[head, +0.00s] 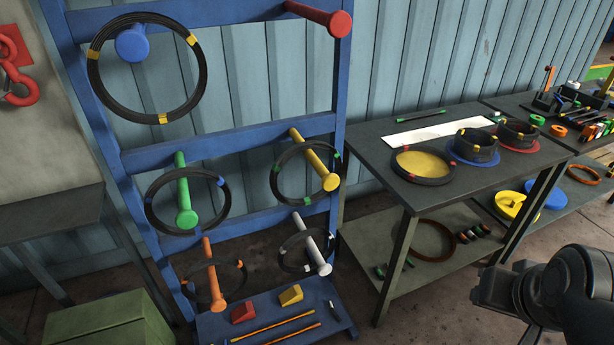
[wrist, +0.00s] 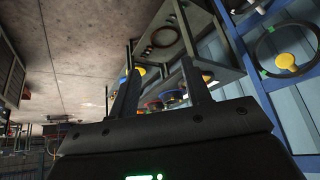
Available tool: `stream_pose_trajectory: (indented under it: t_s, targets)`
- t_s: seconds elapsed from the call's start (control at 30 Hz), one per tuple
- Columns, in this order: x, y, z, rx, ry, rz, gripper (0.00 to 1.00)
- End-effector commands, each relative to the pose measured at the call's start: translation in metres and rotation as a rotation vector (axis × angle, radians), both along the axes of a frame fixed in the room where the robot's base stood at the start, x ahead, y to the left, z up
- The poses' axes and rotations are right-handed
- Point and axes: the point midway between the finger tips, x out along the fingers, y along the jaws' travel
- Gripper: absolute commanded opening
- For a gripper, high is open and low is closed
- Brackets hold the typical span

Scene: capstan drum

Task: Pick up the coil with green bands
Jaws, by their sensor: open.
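The coil with green bands (head: 308,201) is a thin black ring. It hangs on the yellow peg (head: 328,181) of the blue rack, in the middle row on the right. It also shows at the right of the wrist view (wrist: 262,72), around the yellow peg (wrist: 285,61). My gripper (wrist: 160,67) is open and empty in the wrist view, with the fingers apart and the coil off to their right. In the head view my dark arm end is at the lower right, well away from the coil; the fingertips are not clear there.
The blue rack (head: 225,137) also holds coils with yellow, blue, orange and white bands. A dark workbench (head: 385,150) with coils and tools stands right of it. A green box (head: 103,325) is at the lower left.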

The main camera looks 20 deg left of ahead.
Motion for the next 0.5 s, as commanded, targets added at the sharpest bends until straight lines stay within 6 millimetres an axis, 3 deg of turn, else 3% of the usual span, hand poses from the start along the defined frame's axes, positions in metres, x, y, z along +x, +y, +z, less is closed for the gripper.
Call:
stream_pose_trajectory:
  t_s: [0.17, 0.3, 0.5]
  targets:
    - [0.062, 0.04, 0.011, 0.118, -0.105, -0.004, 0.44]
    - [0.119, 0.084, 0.021, 0.25, -0.205, -0.027, 0.44]
    - [0.187, 0.154, 0.028, 0.447, -0.326, -0.081, 0.44]
